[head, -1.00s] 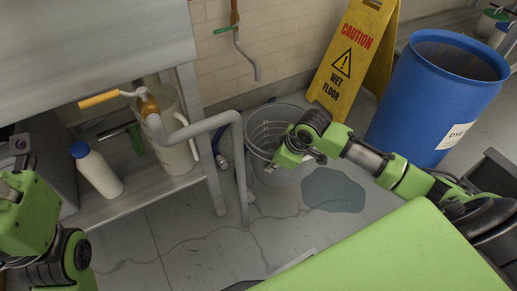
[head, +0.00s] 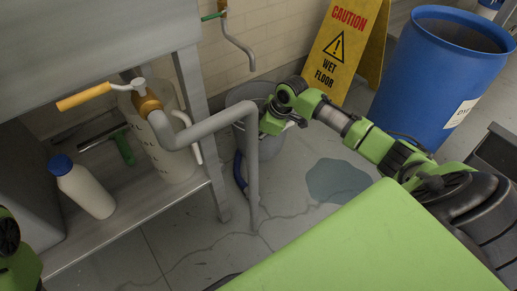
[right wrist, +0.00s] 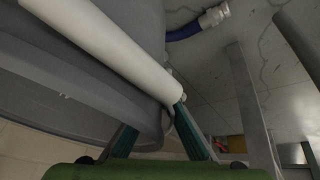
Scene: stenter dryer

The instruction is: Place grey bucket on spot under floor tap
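The grey bucket (head: 245,95) stands on the floor by the wall, partly hidden behind a bent grey pipe. Its grey wall (right wrist: 90,75) and white handle grip (right wrist: 105,45) fill much of the right wrist view. My right gripper (head: 278,122) is at the bucket's right side. In the right wrist view its teal fingers (right wrist: 157,120) are apart at the rim, near the grip's lower end; contact is unclear. A wall tap (head: 238,45) with a green lever has its spout above the bucket's back edge. My left gripper is out of view; part of that arm shows at lower left.
The grey pipe with an orange-handled valve (head: 200,125) stands before the bucket. A yellow wet-floor sign (head: 343,45) and blue drum (head: 435,85) stand to the right. A puddle (head: 337,180) lies on the floor. A white bottle (head: 88,192) and jug (head: 165,140) stand on the left shelf.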

